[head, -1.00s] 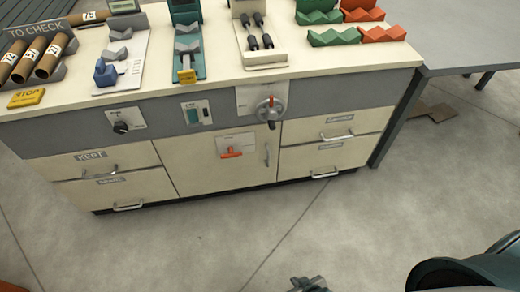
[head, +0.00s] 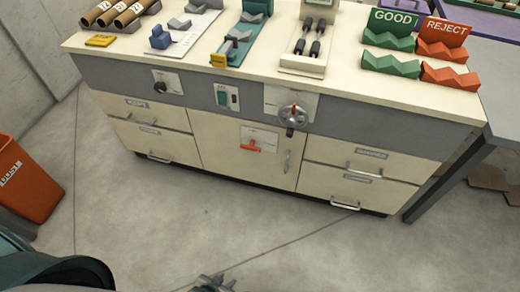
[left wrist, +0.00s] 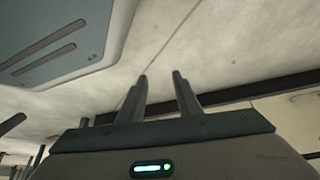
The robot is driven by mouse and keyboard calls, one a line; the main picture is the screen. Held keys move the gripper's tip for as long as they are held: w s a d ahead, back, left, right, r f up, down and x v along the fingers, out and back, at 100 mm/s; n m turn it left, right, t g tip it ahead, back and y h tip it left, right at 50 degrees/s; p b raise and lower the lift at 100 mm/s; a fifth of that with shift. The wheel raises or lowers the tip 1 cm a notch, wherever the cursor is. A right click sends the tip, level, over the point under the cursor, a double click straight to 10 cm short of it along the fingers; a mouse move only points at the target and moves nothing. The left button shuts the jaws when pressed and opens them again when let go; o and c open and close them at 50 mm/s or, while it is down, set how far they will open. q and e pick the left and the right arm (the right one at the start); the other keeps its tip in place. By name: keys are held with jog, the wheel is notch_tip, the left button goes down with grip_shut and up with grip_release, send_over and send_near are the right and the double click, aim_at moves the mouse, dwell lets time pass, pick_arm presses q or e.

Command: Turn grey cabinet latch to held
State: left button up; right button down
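The cream and grey cabinet (head: 225,140) stands ahead in the head view. On its middle door is a pale plate with an orange-red lever (head: 250,147), lying roughly level; the plate's lettering is too small to read. No separate grey latch can be made out. A grey handwheel with a red mark (head: 292,115) sits on a plate above and to the right. My left gripper (head: 214,284) shows only partly at the bottom edge, well short of the cabinet. In the left wrist view its two fingers (left wrist: 161,85) stand apart with nothing between them.
A black knob (head: 160,87) and a green switch (head: 222,97) are on the grey band. A grey vertical handle (head: 287,161) is on the middle door. Drawers with handles flank it. An orange bin (head: 28,185) stands at left. The floor before the cabinet is clear.

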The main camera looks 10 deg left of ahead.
pick_arm(q)
jog(key=shift+a, duration=0.2)
pick_arm(e)
jog(key=shift+a, duration=0.3)
